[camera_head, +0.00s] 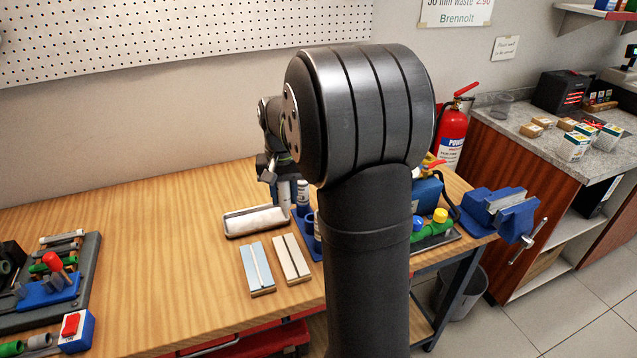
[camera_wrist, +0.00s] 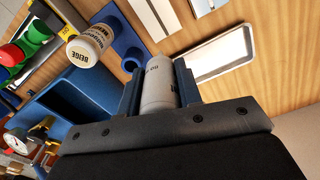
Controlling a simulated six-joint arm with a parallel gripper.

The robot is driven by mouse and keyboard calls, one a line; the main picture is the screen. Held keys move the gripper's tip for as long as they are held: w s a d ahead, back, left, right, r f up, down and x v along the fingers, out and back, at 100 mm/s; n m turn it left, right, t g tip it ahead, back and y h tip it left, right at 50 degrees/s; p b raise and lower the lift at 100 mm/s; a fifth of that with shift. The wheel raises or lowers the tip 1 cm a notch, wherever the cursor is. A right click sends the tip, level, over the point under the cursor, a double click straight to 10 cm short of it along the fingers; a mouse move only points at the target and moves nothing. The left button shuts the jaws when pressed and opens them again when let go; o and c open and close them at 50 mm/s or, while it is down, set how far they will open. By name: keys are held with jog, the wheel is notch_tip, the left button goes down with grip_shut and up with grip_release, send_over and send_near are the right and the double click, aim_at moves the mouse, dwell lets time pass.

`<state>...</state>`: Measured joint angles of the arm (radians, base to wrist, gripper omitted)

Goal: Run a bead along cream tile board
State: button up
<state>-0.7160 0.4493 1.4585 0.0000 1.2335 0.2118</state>
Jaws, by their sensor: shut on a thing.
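The cream tile board (camera_head: 298,267) lies flat on the bench with a dark line along its middle. It also shows at the top edge of the wrist view (camera_wrist: 146,10). My gripper (camera_wrist: 159,82) is shut on a white tube (camera_wrist: 158,88), whose printed label is only partly readable. In the head view my gripper (camera_head: 282,181) holds the tube behind the boards, close to the white-padded tray and the blue rack. A light blue tile board (camera_head: 250,270) with a white strip along its middle lies left of the cream one.
A tray (camera_head: 229,235) with a white pad lies behind the boards. A blue rack (camera_wrist: 112,17) has an empty round socket and holds a tube labelled BEIGE (camera_wrist: 88,50). My arm hides part of the right bench. A blue vise (camera_head: 497,212) is at the right end.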

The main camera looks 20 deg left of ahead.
aim_at(280, 206)
jog(key=shift+s+a+f, duration=0.3)
jog(key=shift+s+a, duration=0.25)
jog(key=shift+f, duration=1.75)
jog(key=shift+f, duration=0.8)
jog(key=shift+o, duration=1)
jog(key=shift+c, duration=1)
jog(key=shift+s+d, duration=0.1)
jog(key=shift+d, duration=0.05)
jog(key=shift+s+d, duration=0.55)
